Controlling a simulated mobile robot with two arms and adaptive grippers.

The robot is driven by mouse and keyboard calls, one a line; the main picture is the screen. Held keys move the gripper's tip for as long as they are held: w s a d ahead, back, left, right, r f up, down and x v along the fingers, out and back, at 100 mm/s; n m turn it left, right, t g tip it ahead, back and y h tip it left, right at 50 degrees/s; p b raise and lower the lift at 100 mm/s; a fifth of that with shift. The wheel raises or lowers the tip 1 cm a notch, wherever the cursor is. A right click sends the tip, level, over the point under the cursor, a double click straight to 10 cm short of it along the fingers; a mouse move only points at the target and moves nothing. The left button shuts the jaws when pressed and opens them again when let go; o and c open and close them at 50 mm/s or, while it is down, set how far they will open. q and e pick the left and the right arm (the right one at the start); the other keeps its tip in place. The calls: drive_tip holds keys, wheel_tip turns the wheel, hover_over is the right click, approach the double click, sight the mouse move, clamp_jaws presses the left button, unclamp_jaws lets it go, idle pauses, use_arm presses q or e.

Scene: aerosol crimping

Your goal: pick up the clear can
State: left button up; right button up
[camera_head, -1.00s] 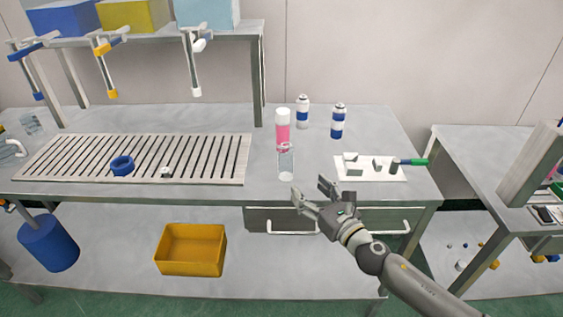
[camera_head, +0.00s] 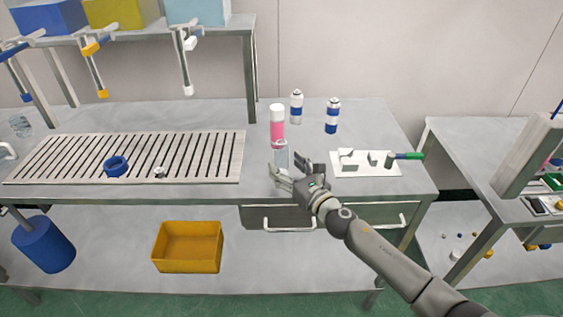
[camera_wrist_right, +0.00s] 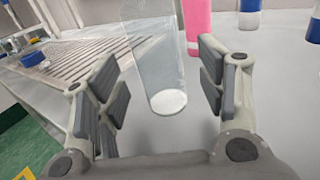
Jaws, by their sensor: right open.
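The clear can (camera_head: 282,158) stands upright near the front edge of the bench, in front of a pink can with a white cap (camera_head: 277,128). In the right wrist view the clear can (camera_wrist_right: 158,60) appears beyond and between the open fingers, with a white disc at its base. My right gripper (camera_head: 288,174) is open and empty, just in front of the can, and partly covers its foot. It also shows in the right wrist view (camera_wrist_right: 162,85) with its pads apart. My left gripper is not in view.
Two blue-and-white cans (camera_head: 296,107) (camera_head: 333,116) stand behind. A white board (camera_head: 366,170) with small parts and a green-handled tool lies to the right. A slatted rack (camera_head: 60,165) with a blue ring (camera_head: 116,166) is to the left. A yellow bin (camera_head: 188,246) sits below.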

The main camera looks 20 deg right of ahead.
sight(286, 164)
drive_tip(key=x, duration=0.3)
drive_tip(key=shift+w, duration=0.15)
drive_tip(key=shift+c, duration=0.4)
drive_tip(key=c, duration=1)
drive_tip(key=shift+r, duration=0.1)
